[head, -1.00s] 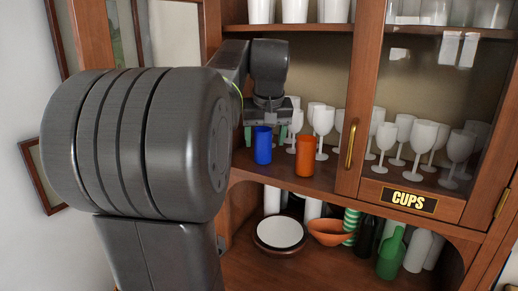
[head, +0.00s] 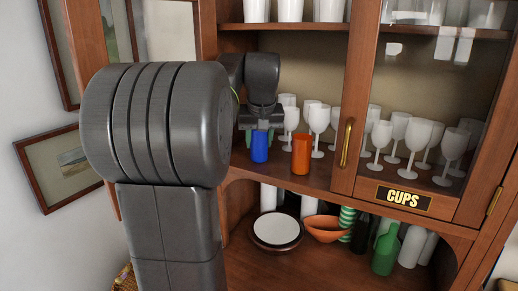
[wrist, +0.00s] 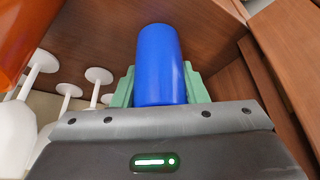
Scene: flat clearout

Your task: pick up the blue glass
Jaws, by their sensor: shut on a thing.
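The blue glass (head: 260,147) stands upright at the front left of the cabinet's middle shelf in the head view. My gripper (head: 260,137) reaches over the shelf and is shut on the glass, with a green finger at its left side. In the wrist view the blue glass (wrist: 160,65) sits between my two green fingers, and my gripper (wrist: 160,88) holds it from both sides. I cannot tell whether the glass's base still touches the shelf.
An orange glass (head: 301,154) stands close to the right of the blue one. Several white goblets (head: 319,121) stand behind. A glazed door marked CUPS (head: 404,198) covers the right side. Below are a white plate (head: 276,231), an orange bowl (head: 325,228) and a green bottle (head: 386,250).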

